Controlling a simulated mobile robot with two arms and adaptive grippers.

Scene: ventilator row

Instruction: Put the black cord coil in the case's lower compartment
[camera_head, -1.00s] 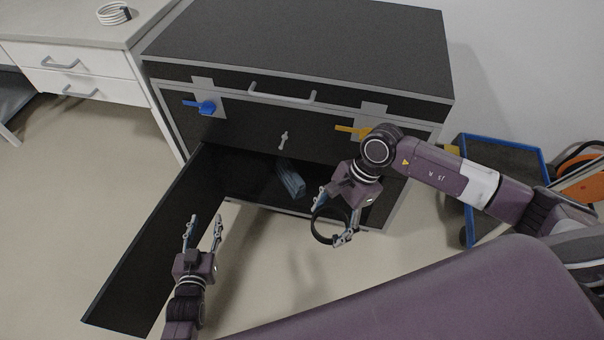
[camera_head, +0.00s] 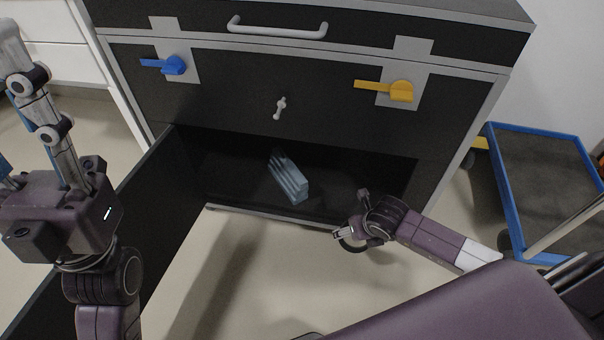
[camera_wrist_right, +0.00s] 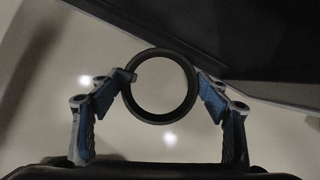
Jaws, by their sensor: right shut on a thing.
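The black cord coil (camera_wrist_right: 160,120) is a ring between the two fingers of my right gripper (camera_wrist_right: 166,86) in the wrist view. My right gripper (camera_head: 350,222) is shut on it, in front of the lower compartment's right part. In the head view only a dark arc of the coil (camera_head: 350,248) shows below the fingers. The black case (camera_head: 225,95) has grey edges. Its lower compartment (camera_head: 235,180) is open, with the flap (camera_head: 150,205) swung out left. My left gripper (camera_head: 22,90) is open and empty at the left edge, partly out of view.
A blue-grey ribbed block (camera_head: 289,178) lies in the middle of the compartment. A blue latch (camera_head: 172,65) and a yellow latch (camera_head: 395,90) are on the case front. A blue-rimmed cart (camera_head: 510,200) stands at right. The floor before the opening is clear.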

